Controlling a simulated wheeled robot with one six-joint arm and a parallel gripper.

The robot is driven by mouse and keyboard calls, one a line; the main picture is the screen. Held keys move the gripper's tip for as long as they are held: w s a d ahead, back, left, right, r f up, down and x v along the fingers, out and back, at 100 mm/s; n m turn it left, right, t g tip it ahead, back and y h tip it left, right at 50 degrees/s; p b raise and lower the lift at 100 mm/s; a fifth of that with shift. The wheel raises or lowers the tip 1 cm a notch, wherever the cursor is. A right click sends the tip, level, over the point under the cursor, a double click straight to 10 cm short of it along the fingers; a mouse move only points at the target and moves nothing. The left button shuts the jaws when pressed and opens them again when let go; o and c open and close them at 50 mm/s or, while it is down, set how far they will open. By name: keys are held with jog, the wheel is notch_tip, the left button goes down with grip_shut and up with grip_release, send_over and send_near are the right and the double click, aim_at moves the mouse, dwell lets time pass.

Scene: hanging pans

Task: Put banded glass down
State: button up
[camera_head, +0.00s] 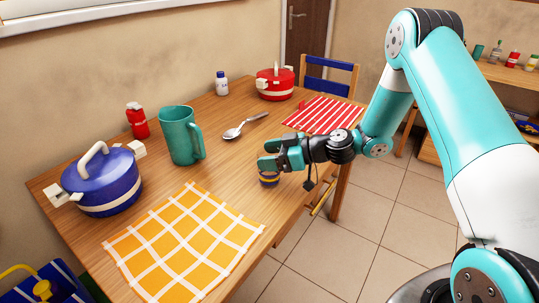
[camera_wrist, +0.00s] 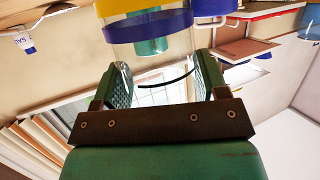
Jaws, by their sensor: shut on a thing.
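The banded glass (camera_head: 269,179) is a small cup with blue and yellow bands. In the head view it shows just under my gripper's fingertips, over the table near its front right edge. My gripper (camera_head: 267,156) is shut on it; the fingers cover its upper part. In the wrist view the glass (camera_wrist: 150,27) shows large at the top, yellow and blue, beyond the fingertips of my gripper (camera_wrist: 163,72). I cannot tell whether its base touches the table (camera_head: 229,172).
A teal mug (camera_head: 180,137), a spoon (camera_head: 243,126), a yellow checked cloth (camera_head: 180,245) and a red striped cloth (camera_head: 322,115) lie around the glass. A blue pot (camera_head: 105,185), a red bottle (camera_head: 137,121), a white bottle (camera_head: 222,84) and a red pot (camera_head: 274,84) stand farther off. Bare wood surrounds the glass.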

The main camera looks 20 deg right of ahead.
jog(key=o, duration=1.2)
jog(key=shift+o, duration=0.2)
jog(key=shift+r, duration=0.1)
jog(key=shift+d+r+p, duration=0.1)
jog(key=shift+d+p, duration=0.05)
jog(key=shift+p, duration=0.15)
jog(key=b+v, duration=0.2)
jog(key=v, duration=0.9)
jog(key=s+a+r+g+h, duration=0.3)
jog(key=s+a+r+g, duration=0.45)
jog(key=s+a, duration=0.5)
jog(key=s+r+m+h, duration=0.2)
jog(key=s, duration=0.4)
jog(key=s+a+r+m+h, duration=0.1)
jog(key=s+m+h, duration=0.1)
jog(key=s, duration=0.5)
jog(key=shift+r+m+h, duration=0.4)
jog(key=shift+h, duration=0.2)
